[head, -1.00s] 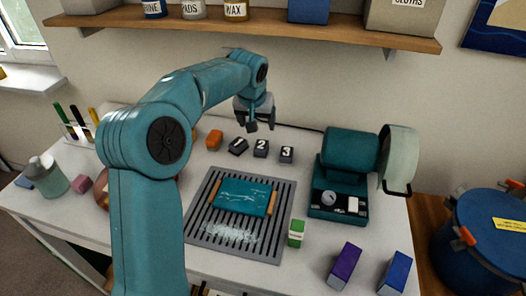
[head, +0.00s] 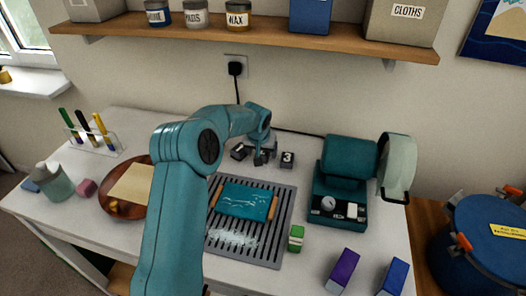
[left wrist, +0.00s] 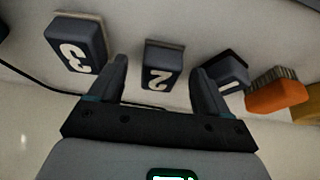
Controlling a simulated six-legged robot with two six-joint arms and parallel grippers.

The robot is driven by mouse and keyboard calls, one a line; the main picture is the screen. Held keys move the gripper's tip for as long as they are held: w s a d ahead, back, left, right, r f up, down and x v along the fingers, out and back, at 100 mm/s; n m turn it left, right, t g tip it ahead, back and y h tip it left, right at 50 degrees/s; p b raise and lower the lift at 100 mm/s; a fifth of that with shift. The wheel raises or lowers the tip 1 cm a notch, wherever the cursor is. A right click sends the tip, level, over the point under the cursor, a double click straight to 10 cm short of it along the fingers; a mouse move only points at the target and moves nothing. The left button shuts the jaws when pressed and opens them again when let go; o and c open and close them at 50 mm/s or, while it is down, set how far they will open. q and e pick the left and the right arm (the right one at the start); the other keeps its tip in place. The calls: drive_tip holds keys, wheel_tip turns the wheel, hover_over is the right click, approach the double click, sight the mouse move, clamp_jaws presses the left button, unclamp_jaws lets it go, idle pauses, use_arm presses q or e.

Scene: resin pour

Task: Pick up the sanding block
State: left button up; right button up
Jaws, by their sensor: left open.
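Three dark grey blocks with pale backing and white numbers stand in a row at the back of the table. Block 2 (left wrist: 162,68) shows in the left wrist view between the fingers of my left gripper (left wrist: 161,78), which is open and empty. In the head view this gripper (head: 262,158) is low over the row and largely hides block 2. Block 3 (head: 287,159) is just right of it, and block 1 (head: 239,152) just left. In the left wrist view block 3 (left wrist: 76,45) is at left and block 1 (left wrist: 227,70) is partly behind a finger. My right gripper is not in view.
An orange brush (left wrist: 276,96) lies beside block 1. A slotted grey tray (head: 272,246) holding a teal board (head: 245,200) is in front. A teal machine (head: 345,180) stands right. A brown round dish (head: 115,205) is left. A wooden shelf (head: 300,32) hangs above.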

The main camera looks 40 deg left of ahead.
sight(262, 153)
use_arm(q)
drive_tip(key=shift+w+a+f, duration=0.15)
drive_tip(key=shift+a+f, duration=0.1)
drive_tip(key=shift+f, duration=0.35)
drive_tip(key=c, duration=1.1)
wheel_tip(262, 153, up, 20)
drive_tip(key=shift+p, duration=0.3)
drive_tip(key=o, duration=0.4)
drive_tip(key=shift+c, duration=1.4)
